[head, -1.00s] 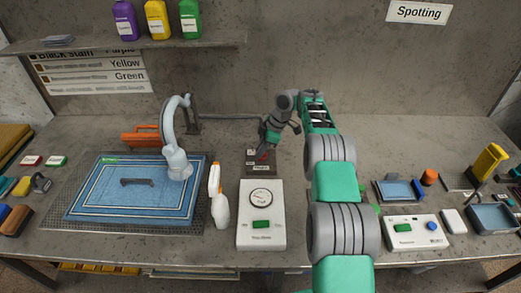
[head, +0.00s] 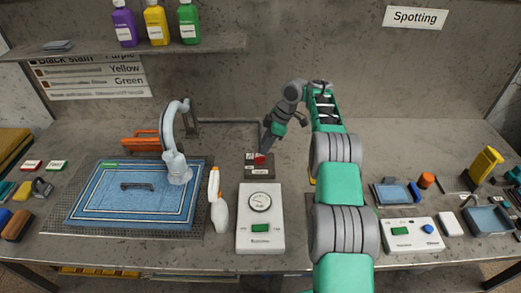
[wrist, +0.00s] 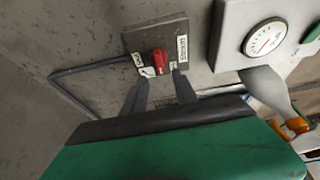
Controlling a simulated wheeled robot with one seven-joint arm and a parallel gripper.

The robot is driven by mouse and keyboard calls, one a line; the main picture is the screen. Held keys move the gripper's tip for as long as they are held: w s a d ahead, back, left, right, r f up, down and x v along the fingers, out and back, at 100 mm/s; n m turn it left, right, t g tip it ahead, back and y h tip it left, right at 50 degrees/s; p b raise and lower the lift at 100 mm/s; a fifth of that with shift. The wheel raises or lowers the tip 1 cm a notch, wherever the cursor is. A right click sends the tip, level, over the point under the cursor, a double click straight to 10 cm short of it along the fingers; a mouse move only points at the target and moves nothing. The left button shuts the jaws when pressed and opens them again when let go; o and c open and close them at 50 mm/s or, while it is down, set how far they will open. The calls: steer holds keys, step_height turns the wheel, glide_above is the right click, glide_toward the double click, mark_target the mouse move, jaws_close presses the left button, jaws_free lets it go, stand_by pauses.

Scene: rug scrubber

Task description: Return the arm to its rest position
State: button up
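My gripper (head: 266,148) is at the end of my green and grey arm, pointing down at the back middle of the bench. In the wrist view its two dark fingers (wrist: 160,78) are apart with nothing between them. Just beyond the fingertips is a red knob (wrist: 158,57) on a dark plate with white labels; the knob also shows in the head view (head: 260,160). The fingers look clear of the knob, though the exact gap is hard to tell.
A white box with a dial (head: 260,203) stands in front of the knob. A white control box (head: 410,236) and small trays are right. A shelf (head: 130,46) hangs above left.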

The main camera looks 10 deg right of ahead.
steer(key=shift+v, duration=0.9)
steer(key=s+a+r+m+t+h+b, duration=0.1)
steer(key=s+a+r+m, duration=0.3)
steer(key=r, duration=0.4)
steer(key=s+a+r+m+t+h+b, duration=0.15)
steer(key=s+r+m, duration=0.25)
steer(key=s+r, duration=0.4)
steer(key=s+d+f+m+h, duration=0.1)
steer(key=s+m, duration=0.3)
steer(key=s, duration=0.7)
steer(key=s+d+f+m+t+h+b, duration=0.1)
steer(key=s+d+f+m, duration=0.1)
steer(key=s, duration=0.9)
steer(key=shift+f+m, duration=0.8)
steer(key=shift+m, duration=0.2)
